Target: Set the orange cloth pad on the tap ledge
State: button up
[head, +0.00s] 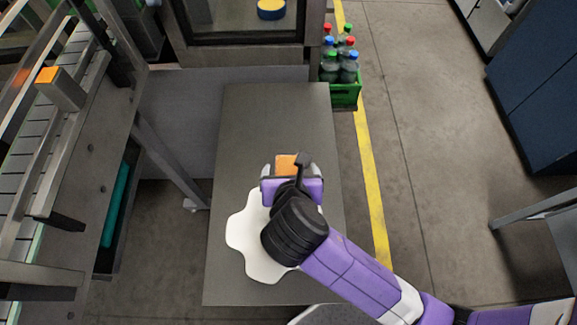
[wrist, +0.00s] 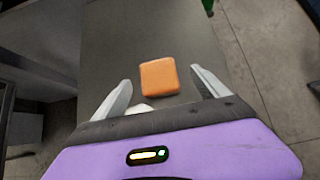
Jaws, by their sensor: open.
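The orange cloth pad (head: 286,164) lies on the grey tabletop (head: 265,120), partly hidden by my gripper in the head view. In the wrist view the pad (wrist: 159,77) is a rounded square, whole and in plain sight. My gripper (wrist: 162,78) is open, with one finger left of the pad and one right of it. I see no finger touching the pad. In the head view my gripper (head: 285,170) is over the middle of the table. I cannot make out for sure which surface is the tap ledge.
A white lobed flat thing (head: 244,232) lies on the table under my wrist. A green crate of bottles (head: 345,93) stands right of the table's far end. A conveyor frame (head: 90,160) is at left. A windowed machine (head: 240,55) stands behind, with a yellow-and-blue round thing (head: 271,8) inside.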

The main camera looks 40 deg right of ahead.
aim_at(288, 166)
jog(key=shift+x, duration=2.4)
jog(key=shift+a, duration=0.25)
jog(key=c, duration=1.6)
